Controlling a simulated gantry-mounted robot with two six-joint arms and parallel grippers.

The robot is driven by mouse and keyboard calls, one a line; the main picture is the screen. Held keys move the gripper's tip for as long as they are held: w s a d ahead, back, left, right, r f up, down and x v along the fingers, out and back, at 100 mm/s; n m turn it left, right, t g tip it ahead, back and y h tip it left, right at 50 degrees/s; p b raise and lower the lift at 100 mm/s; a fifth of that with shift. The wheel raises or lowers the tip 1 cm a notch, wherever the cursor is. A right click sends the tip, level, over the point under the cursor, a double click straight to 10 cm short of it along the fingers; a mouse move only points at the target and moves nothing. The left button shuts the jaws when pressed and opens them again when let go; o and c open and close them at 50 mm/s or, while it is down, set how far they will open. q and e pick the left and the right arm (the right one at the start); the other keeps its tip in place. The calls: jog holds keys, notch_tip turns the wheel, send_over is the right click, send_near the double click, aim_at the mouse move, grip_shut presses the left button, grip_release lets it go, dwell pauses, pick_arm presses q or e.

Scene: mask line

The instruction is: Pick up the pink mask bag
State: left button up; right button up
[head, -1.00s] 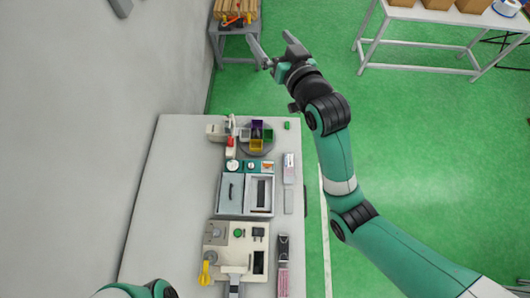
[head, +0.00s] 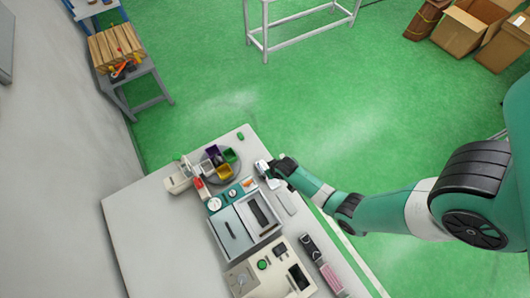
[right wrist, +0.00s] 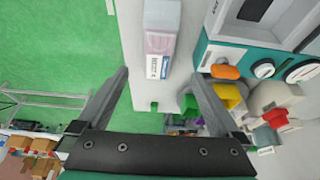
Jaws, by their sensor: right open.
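A pale pink bag with a white printed label (right wrist: 160,42) lies on the grey table in the right wrist view, at the top centre. My right gripper (right wrist: 160,78) is open, with one finger on each side of the bag's labelled end in that view; I cannot see contact. In the head view my right gripper (head: 267,172) is over the table's right side and largely hides the bag. Another pink packet (head: 332,279) lies nearer the bottom, below a dark holder. My left gripper is not in view.
A round carousel of coloured bins (head: 220,165) stands close to my right gripper. Beside it are a teal panel with dials (head: 231,195) and grey trays (head: 232,236). A small green block (head: 240,136) lies near the table's far edge. Open green floor lies beyond.

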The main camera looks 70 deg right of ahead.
jog(key=b+x, duration=0.2)
jog(key=x, duration=0.1)
jog(key=shift+f, duration=0.25)
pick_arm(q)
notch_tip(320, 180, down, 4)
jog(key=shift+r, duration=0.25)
pick_arm(e)
jog(key=shift+w, duration=0.1)
jog(key=b+x, duration=0.2)
jog(key=x, duration=0.1)
jog(key=b+x, duration=0.1)
jog(key=x, duration=0.1)
jog(key=shift+d, duration=0.3)
jog(key=shift+r, duration=0.15)
jog(key=c, duration=1.3)
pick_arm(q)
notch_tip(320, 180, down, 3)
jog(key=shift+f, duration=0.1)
pick_arm(e)
jog(key=shift+c, duration=0.2)
